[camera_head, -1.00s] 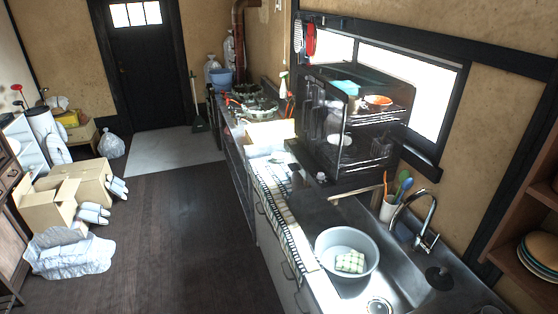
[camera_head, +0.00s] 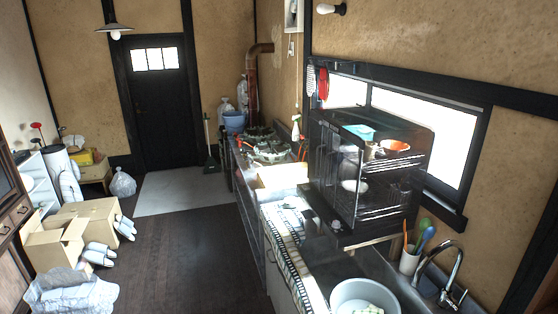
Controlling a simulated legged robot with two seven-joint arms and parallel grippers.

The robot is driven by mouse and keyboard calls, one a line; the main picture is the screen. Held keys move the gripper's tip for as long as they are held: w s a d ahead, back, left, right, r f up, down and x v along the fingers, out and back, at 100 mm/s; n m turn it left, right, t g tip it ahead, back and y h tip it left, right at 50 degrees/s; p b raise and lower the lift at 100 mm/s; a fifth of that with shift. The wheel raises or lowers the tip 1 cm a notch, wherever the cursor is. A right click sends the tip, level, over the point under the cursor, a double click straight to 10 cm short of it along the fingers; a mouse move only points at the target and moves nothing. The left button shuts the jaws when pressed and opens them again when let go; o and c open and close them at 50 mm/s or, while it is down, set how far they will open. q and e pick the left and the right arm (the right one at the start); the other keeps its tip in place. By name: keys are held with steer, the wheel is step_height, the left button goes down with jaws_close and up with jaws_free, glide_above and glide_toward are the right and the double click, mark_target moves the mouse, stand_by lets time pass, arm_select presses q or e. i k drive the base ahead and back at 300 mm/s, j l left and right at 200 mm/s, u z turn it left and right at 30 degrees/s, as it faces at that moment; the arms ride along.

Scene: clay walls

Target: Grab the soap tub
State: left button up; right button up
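A round pale grey tub (camera_head: 345,288) stands in the sink at the bottom edge of the head view, partly cut off by the frame. Some whitish-green pieces (camera_head: 368,309) lie inside it, only their top showing. I see no other thing that is clearly a soap tub. Neither of my grippers is in view.
A metal sink (camera_head: 400,288) with a curved faucet (camera_head: 440,262) is at lower right. A white cup of utensils (camera_head: 409,262) stands behind the tub. A black dish rack (camera_head: 340,215) stands on the counter. The dark wooden floor (camera_head: 205,240) is clear left of the counter.

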mark_target(289, 201)
steer(key=i+j+u, duration=0.3)
steer(key=i, duration=0.75)
steer(key=i+u, duration=0.3)
steer(key=i, duration=0.8)
steer(key=i+z, duration=0.2)
steer(key=i, duration=0.25)
steer(key=i+j+z, duration=0.2)
steer(key=i, duration=0.2)
steer(key=i+j+z, duration=0.25)
steer(key=i, duration=0.2)
steer(key=i+j+z, duration=0.2)
steer(key=i, duration=0.2)
steer(key=i+j+z, duration=0.65)
steer(key=z, duration=0.15)
